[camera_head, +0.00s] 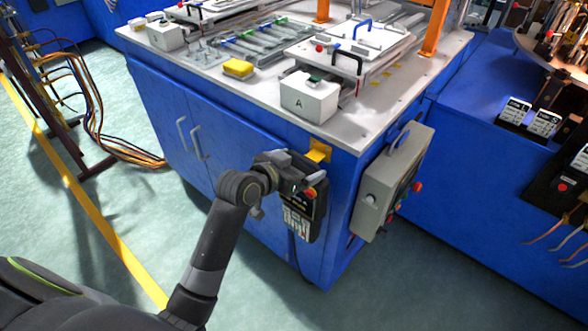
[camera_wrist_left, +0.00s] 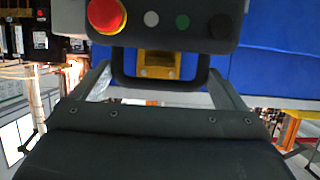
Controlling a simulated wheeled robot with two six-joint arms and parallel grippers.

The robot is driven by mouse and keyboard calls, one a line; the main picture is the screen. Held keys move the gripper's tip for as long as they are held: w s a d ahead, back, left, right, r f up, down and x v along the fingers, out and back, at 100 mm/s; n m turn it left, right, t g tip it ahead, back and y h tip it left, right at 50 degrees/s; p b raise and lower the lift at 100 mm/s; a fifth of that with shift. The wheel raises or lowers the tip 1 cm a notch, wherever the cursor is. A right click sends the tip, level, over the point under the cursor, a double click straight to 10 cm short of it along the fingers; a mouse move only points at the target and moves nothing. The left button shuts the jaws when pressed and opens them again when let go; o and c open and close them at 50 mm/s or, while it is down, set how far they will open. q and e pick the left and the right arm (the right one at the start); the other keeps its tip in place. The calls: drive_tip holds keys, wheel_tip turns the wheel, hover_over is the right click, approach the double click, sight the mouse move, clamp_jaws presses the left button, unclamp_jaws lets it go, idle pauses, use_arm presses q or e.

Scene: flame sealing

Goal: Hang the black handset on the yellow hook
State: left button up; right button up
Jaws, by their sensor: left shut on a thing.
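The black handset (camera_head: 303,218) hangs upright in front of the blue cabinet's front face, near its right corner. It has a red button on top and a pale label below. My left gripper (camera_head: 305,182) is shut on it at its upper end. The yellow hook (camera_head: 318,152) is on the cabinet just above the handset. In the left wrist view, the handset (camera_wrist_left: 180,30) shows its red button, and yellow metal of the hook (camera_wrist_left: 157,66) shows through its handle loop. I cannot tell whether the loop rests on the hook. My right gripper is not in view.
A grey control box (camera_head: 385,190) is mounted on the cabinet's right side, close to the handset. The white worktop (camera_head: 235,92) above holds a white box marked A (camera_head: 310,98) and a yellow block (camera_head: 239,68). The floor (camera_head: 110,205) in front is clear.

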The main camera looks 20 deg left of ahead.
use_arm(q)
drive_tip(key=shift+w+d+b, duration=0.3)
drive_tip(key=shift+w+b, duration=0.05)
drive_tip(key=shift+w, duration=0.4)
drive_tip(key=shift+w+d+f+b, duration=0.1)
drive_tip(key=shift+w+d+b, duration=0.1)
drive_tip(key=shift+w+b, duration=0.45)
drive_tip(key=shift+w+d+f, duration=0.15)
drive_tip(key=shift+w+f, duration=0.1)
drive_tip(key=shift+w, duration=0.15)
drive_tip(key=shift+w+f, duration=0.1)
drive_tip(key=shift+f, duration=0.1)
